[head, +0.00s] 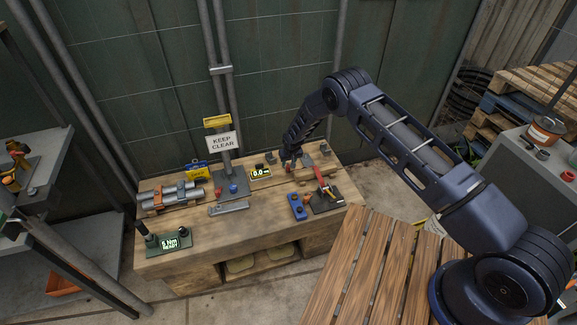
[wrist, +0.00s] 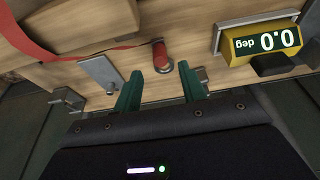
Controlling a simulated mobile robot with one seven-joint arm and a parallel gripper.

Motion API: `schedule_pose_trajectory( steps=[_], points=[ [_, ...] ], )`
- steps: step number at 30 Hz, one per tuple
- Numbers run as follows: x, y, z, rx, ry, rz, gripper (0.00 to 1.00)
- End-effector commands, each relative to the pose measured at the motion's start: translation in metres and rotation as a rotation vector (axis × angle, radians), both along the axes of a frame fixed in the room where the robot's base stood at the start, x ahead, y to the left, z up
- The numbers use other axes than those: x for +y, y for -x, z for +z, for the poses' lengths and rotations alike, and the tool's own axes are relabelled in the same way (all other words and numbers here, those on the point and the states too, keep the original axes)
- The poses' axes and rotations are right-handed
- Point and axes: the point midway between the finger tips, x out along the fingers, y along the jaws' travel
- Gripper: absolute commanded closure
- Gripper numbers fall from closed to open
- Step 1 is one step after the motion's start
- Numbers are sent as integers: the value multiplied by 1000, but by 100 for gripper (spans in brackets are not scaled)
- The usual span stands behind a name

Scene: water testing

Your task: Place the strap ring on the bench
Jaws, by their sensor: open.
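My gripper (wrist: 158,78) is open, with its two green fingers apart over the bench (wrist: 190,20). A short upright red cylinder (wrist: 161,60) with a metallic base stands just beyond the fingertips, roughly in line with the gap between them. A red strap (wrist: 90,50) curves in from the left and reaches close to the cylinder's top. I cannot tell which part is the strap ring, or whether the cylinder belongs to it. In the head view my gripper (head: 290,161) is low at the back right of the bench (head: 210,254), and its fingertips are small there.
A yellow angle display reading 0.0 (wrist: 268,42) stands right of the fingers. A grey metal plate (wrist: 103,73) is to their left.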

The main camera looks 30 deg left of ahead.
Motion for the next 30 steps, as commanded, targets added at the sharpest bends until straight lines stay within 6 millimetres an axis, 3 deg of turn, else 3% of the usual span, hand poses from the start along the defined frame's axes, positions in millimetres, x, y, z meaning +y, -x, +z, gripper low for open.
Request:
schedule_pose_trajectory(
  steps=[9, 26, 30],
  points=[
    [-9, 9, 43, -1, -1, 0, 59],
    [-14, 8, 61, 0, -1, -5, 59],
    [-27, -14, 98, -3, -8, -31, 59]
  ],
)
